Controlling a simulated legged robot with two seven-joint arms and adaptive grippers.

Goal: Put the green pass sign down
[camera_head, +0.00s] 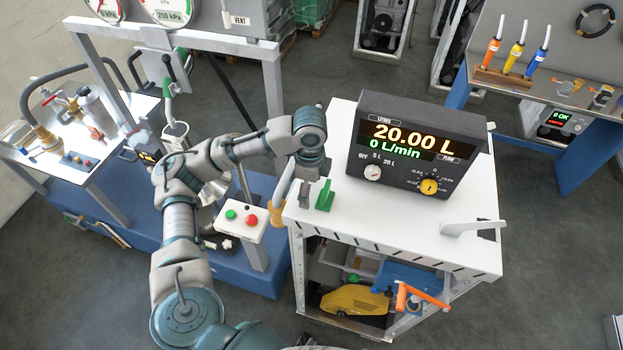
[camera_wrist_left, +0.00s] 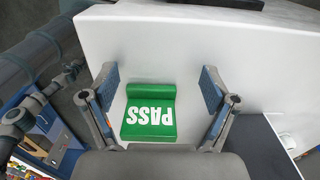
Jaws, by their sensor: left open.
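The green pass sign (camera_head: 325,195) is on the white table top (camera_head: 468,190), near its left front corner. In the left wrist view the sign (camera_wrist_left: 149,122) shows its white word PASS upside down. My left gripper (camera_head: 304,190) is just beside and above the sign in the head view. In the left wrist view my left gripper (camera_wrist_left: 158,80) is open, with one finger on each side of the sign and a gap at both sides. My right gripper is in neither view.
A dark display box (camera_head: 415,140) reading 20.00 L stands behind and right of the sign. A panel with green and red buttons (camera_head: 241,218) is left of the table. The table top's front right has a grey lever (camera_head: 470,227); the front middle is clear.

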